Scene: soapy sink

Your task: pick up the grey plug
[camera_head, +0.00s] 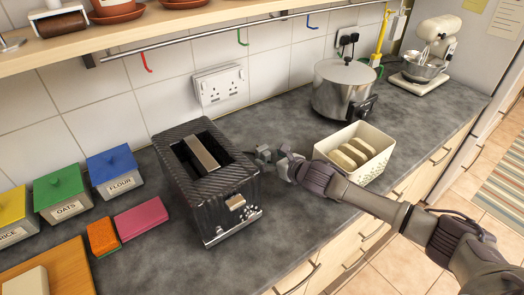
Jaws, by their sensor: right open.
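My right gripper (270,156) reaches in from the right, low over the worktop beside the right side of the black toaster (182,185). Its fingers are open. I cannot make out the grey plug for certain; small grey shapes at the fingertips blend with the gripper, and I cannot tell whether one is the plug. The white double wall socket (220,87) behind the toaster has nothing plugged in. My left gripper is not in view.
A cream bread bin with loaves (372,172) stands close to my right arm. A steel pot (343,90) stands behind it. Coloured tins and sponges (141,219) are left of the toaster. The worktop (285,225) in front of my gripper is clear.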

